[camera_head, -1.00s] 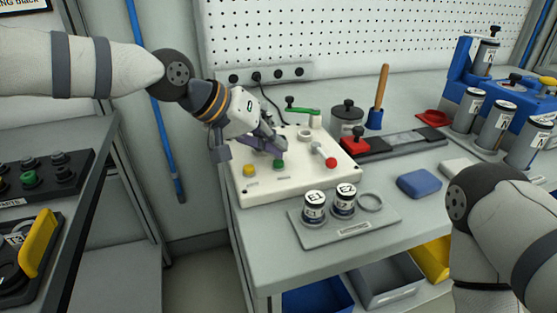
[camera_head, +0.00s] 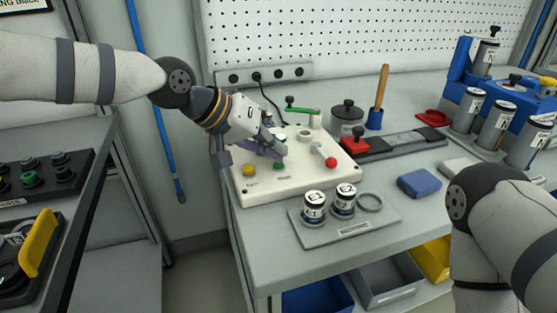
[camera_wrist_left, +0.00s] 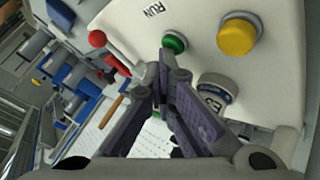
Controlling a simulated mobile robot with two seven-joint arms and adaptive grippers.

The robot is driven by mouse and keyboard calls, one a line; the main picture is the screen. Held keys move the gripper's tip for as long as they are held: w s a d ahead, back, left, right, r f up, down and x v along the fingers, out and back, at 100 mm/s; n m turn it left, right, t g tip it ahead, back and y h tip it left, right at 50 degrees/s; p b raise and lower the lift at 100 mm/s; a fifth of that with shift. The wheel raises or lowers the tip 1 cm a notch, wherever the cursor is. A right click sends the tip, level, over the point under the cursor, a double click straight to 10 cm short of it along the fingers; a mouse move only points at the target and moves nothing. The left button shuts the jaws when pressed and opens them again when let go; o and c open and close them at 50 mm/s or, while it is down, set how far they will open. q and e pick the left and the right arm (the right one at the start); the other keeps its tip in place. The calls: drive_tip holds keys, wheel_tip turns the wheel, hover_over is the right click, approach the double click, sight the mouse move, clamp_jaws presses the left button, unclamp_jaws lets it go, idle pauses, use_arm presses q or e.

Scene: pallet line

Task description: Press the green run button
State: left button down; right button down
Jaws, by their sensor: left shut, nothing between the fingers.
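The green run button (camera_head: 280,166) sits on the front part of a white control box (camera_head: 310,182). In the left wrist view the green button (camera_wrist_left: 175,42) shows beside a label reading RUN, just beyond my fingertips. My left gripper (camera_head: 281,151) is shut and empty. Its fingertips (camera_wrist_left: 168,68) are close to the green button, seemingly just above and behind it; I cannot tell whether they touch. My right gripper is out of view; only part of my right arm shows at the right.
A yellow button (camera_head: 249,170) is left of the green one; a red-knobbed lever (camera_head: 330,161) is to its right. A grey tray (camera_head: 345,233) with two labelled canisters lies in front.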

use_arm(q)
drive_tip(key=shift+r, duration=0.9)
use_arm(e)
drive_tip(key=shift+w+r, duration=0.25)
